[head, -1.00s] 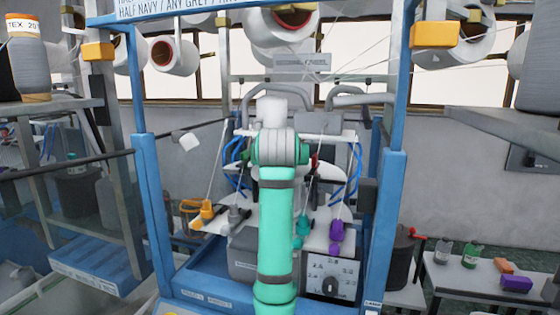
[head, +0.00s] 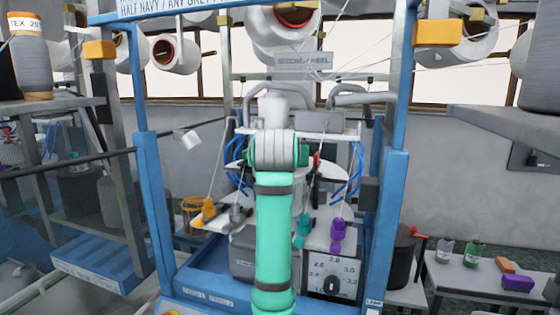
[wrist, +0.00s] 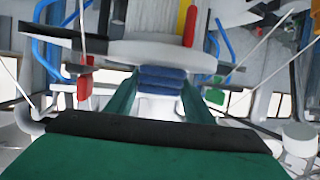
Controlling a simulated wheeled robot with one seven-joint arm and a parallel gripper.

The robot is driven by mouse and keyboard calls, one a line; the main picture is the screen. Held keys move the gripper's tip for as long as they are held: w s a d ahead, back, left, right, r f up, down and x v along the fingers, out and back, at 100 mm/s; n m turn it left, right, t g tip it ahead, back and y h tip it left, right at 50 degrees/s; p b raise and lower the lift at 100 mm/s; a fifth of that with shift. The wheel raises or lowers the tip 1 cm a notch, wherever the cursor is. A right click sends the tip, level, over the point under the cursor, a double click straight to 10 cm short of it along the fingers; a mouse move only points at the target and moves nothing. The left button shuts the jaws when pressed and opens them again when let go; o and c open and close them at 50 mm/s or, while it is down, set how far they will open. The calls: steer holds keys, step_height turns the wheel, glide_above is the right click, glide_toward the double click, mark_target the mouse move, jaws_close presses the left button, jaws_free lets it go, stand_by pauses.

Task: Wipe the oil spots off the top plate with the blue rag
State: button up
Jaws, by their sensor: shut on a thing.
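My gripper (wrist: 160,92) shows in the wrist view with two green fingers. It is shut on the folded blue rag (wrist: 162,77), which sits between the fingertips. A pale rounded plate (wrist: 140,52) lies just beyond the rag; it may be the top plate, and I cannot tell whether the rag touches it. In the head view, a white plate (head: 330,172) shows partly to the right of my arm, which hides the gripper and the rag. I cannot make out any oil spots.
Blue frame posts (head: 391,215) stand on both sides. Yarn feeders in orange (head: 204,212) and purple (head: 338,236), threads and blue tubes crowd the machine. A dial panel (head: 331,280) is low in front. A side table (head: 455,278) with bottles stands at right.

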steer(key=shift+w+d+f, duration=0.1)
steer(key=shift+w+d, duration=0.05)
steer(key=shift+w, duration=0.7)
steer(key=shift+w+d+f, duration=0.1)
steer(key=shift+w+d, duration=0.05)
steer(key=shift+w, duration=0.65)
steer(key=shift+s+a+r, duration=0.1)
steer(key=shift+s+a, duration=0.4)
steer(key=shift+s, duration=0.2)
steer(key=shift+s+d, duration=0.2)
steer(key=shift+s, duration=0.35)
steer(key=shift+s+d, duration=0.15)
steer(key=shift+s, duration=0.35)
steer(key=shift+s+a, duration=0.35)
steer(key=shift+s, duration=0.05)
steer(key=shift+w+d, duration=0.25)
steer(key=shift+w, duration=0.85)
steer(key=shift+w+d, duration=0.25)
steer(key=shift+w, duration=0.85)
steer(key=shift+a, duration=0.3)
steer(key=shift+s+d, duration=0.1)
steer(key=shift+d, duration=0.6)
steer(key=shift+s+r, duration=0.1)
steer(key=shift+r, duration=0.35)
steer(key=r, duration=0.3)
steer(key=shift+a+r, duration=0.1)
steer(key=shift+a, duration=0.25)
steer(key=shift+a+r, duration=0.1)
steer(key=shift+r, duration=0.7)
steer(key=shift+w, duration=0.25)
